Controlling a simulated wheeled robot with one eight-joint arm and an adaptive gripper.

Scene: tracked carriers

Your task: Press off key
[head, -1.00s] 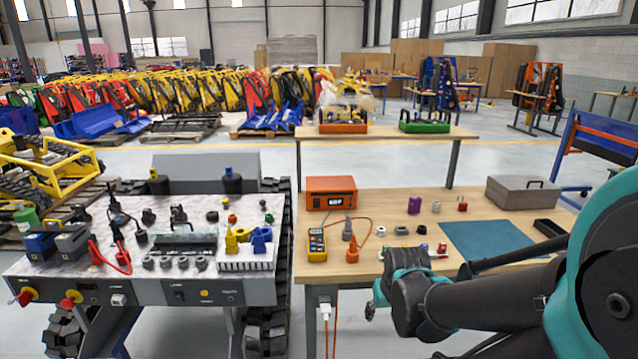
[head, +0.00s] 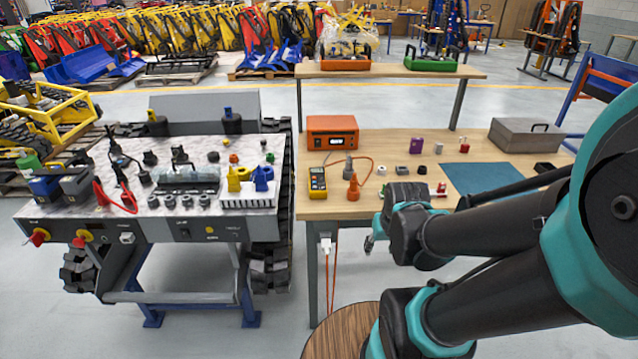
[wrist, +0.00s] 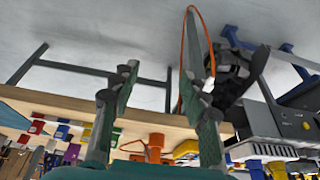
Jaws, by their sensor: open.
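The tracked carrier's grey front panel (head: 160,222) faces me at the left in the head view. My gripper (head: 372,238) is in front of the wooden bench, right of the panel and touching none of these. Its two fingers stand apart and empty in the wrist view (wrist: 160,85). The yellow button also shows there (wrist: 306,126).
The wooden bench (head: 455,160) holds an orange box (head: 332,132), a yellow meter (head: 318,182) and a blue mat (head: 485,180). An orange cable (head: 333,275) hangs from a white plug at the bench front. Open floor lies before the carrier, and black tracks (head: 270,265) flank it.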

